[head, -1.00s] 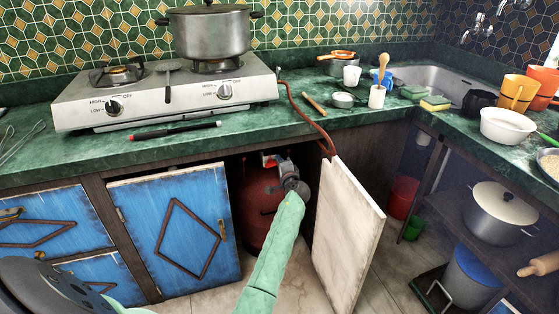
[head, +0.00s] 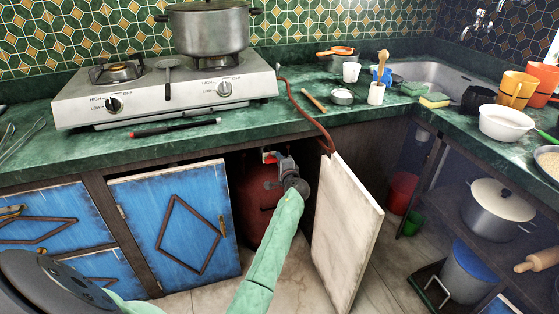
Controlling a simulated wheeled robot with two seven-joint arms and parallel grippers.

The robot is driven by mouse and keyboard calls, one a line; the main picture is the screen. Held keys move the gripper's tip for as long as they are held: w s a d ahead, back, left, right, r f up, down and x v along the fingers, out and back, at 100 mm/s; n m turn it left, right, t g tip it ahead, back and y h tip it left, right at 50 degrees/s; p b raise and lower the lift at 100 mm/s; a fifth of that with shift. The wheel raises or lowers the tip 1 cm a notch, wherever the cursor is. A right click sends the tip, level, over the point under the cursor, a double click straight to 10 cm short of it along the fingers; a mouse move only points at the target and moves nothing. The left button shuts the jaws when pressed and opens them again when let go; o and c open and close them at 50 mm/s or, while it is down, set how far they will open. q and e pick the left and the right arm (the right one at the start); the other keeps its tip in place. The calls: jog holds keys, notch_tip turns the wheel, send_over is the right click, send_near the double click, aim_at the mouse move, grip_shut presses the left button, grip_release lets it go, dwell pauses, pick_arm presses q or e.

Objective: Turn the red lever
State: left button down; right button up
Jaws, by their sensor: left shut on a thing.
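A dark red gas cylinder (head: 254,205) stands in the open cupboard under the counter. A small part of the red lever (head: 268,157) shows at its top. My left gripper (head: 279,163) reaches into the cupboard at the end of the green-sleeved arm. It is at the cylinder's top and shut on the red lever. The gripper and its wrist hide most of the lever and the valve. My right gripper is not in view.
The open white cupboard door (head: 345,235) stands close to the right of my left arm. A blue door (head: 175,228) is on the left. A reddish hose (head: 308,115) runs from the gas hotplate (head: 170,95) down over the counter edge.

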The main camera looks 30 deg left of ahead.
pick_arm(q)
jog(key=c, duration=1.5)
grip_release()
jog(key=v, duration=0.7)
jog(key=shift+s+d, duration=0.25)
jog(key=shift+s, duration=0.05)
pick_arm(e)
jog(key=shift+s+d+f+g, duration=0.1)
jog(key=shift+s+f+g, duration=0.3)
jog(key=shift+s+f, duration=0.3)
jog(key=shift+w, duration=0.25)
